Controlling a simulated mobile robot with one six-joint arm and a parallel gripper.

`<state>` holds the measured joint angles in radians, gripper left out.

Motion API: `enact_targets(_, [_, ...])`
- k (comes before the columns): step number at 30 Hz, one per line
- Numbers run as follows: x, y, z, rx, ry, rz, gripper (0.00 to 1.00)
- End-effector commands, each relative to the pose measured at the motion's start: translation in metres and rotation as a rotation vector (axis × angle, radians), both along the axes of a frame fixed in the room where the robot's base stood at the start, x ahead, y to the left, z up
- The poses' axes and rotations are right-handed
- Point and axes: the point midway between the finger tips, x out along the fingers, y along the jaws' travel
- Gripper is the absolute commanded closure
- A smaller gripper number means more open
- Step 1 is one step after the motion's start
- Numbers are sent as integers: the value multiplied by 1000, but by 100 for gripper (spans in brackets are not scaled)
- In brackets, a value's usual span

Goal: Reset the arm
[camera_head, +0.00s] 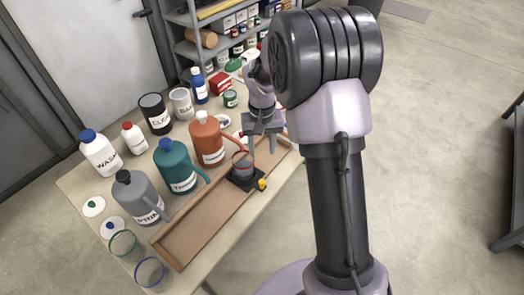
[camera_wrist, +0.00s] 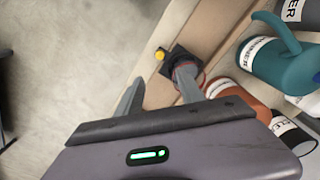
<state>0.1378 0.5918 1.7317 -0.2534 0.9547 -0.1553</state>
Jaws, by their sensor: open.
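My gripper (camera_head: 262,148) is open, fingers pointing down, near the back end of a shallow wooden tray (camera_head: 185,240) on the table. It also shows in the wrist view (camera_wrist: 161,80), with a gap between its fingers and nothing seen held. A black square device (camera_head: 243,181) with a yellow knob (camera_head: 262,184) sits at that end of the tray. A clear cup with a red rim (camera_head: 242,164) stands on it, just beside the fingers in the head view. In the wrist view, one finger partly covers the black device (camera_wrist: 178,56); the cup is mostly hidden there.
An orange jug (camera_head: 208,140), a teal jug (camera_head: 175,170) and a grey jug (camera_head: 137,198) stand along the tray's left side. Bottles and cans stand behind them. Two empty glasses (camera_head: 150,272) are at the front. A shelf (camera_head: 205,40) stands behind; the right floor is open.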

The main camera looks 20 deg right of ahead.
Motion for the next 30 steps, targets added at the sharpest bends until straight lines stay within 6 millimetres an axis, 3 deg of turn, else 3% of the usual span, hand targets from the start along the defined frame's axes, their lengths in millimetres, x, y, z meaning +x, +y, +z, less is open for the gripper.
enact_targets(10, [0, 0, 1, 0, -3, 0, 55])
enact_targets(12, [-5, 5, 14, 3, -24, -7, 55])
enact_targets(14, [-17, 15, 41, 12, -69, -19, 55])
enact_targets(17, [-62, 40, 98, 41, -179, -52, 55])
enact_targets(18, [-86, 51, 116, 60, -226, -67, 55])
enact_targets(21, [-147, 74, 144, 108, -335, -98, 55])
enact_targets(25, [-210, 94, 148, 167, -440, -125, 55])
enact_targets(27, [-231, 100, 144, 191, -475, -133, 55])
enact_targets(30, [-245, 104, 141, 207, -499, -140, 55])
